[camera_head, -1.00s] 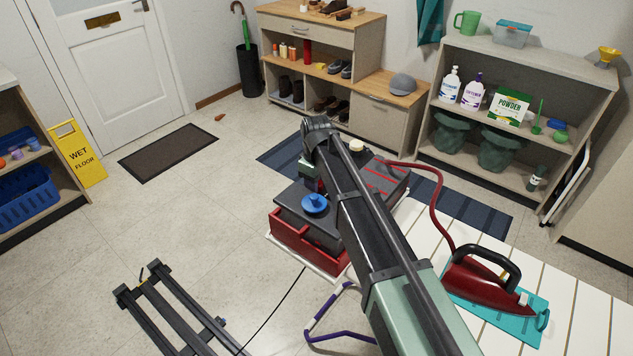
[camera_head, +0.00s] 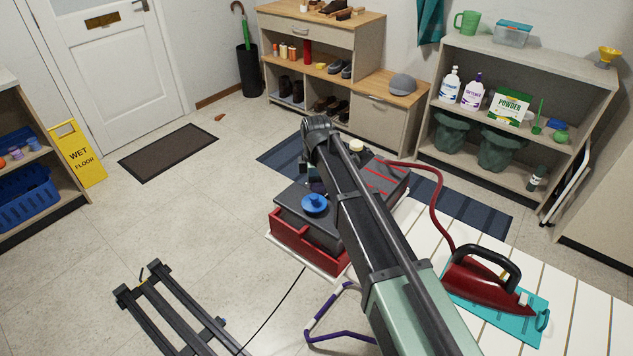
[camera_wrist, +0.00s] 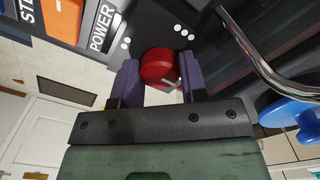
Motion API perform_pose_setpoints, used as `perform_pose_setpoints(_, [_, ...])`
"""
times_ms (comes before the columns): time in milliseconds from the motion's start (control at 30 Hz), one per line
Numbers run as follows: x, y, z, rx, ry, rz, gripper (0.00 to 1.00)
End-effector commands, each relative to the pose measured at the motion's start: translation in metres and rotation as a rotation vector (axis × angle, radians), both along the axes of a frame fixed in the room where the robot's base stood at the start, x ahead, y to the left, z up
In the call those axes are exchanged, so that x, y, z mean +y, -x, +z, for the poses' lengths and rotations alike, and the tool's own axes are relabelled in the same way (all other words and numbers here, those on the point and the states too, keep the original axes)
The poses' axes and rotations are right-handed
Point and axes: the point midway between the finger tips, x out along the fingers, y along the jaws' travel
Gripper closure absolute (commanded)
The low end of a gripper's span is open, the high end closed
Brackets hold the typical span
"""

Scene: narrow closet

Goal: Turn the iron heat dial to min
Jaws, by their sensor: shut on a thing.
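The ironing station (camera_head: 300,235) is a dark grey and red box on the ironing board. In the wrist view its dark panel (camera_wrist: 185,25) carries a round red dial (camera_wrist: 158,66) with a pale pointer mark at its lower right edge. White dots sit around the dial. My gripper (camera_wrist: 158,80) is shut on the dial, one purple finger on each side. In the head view my arm hides the dial and most of the gripper. The red iron (camera_head: 485,283) rests on a teal mat (camera_head: 515,318) to the right, joined to the station by a red hose (camera_head: 437,200).
A blue knob (camera_head: 315,204) stands on the station's top; it also shows in the wrist view (camera_wrist: 290,113). A curved chrome bar (camera_wrist: 270,75) passes right of the dial. A "POWER" label (camera_wrist: 102,28) and an orange part (camera_wrist: 62,18) are left of it. Shelves (camera_head: 530,130) stand behind.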

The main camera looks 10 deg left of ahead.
Motion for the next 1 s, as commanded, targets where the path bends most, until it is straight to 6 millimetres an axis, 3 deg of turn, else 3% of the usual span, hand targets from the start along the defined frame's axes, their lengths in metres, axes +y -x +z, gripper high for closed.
perform_pose_setpoints(500, [-0.0001, 0.0005, -0.0002, 0.001, 0.000, 0.025, 0.84])
perform_pose_setpoints(533, [-0.0001, 0.0005, -0.0002, 0.001, 0.000, 0.025, 0.59])
perform_pose_setpoints(700, [-0.0001, 0.0004, -0.0002, 0.001, 0.000, 0.025, 0.35])
perform_pose_setpoints(1000, [0.0000, 0.0001, 0.0036, 0.000, 0.000, 0.024, 0.35])
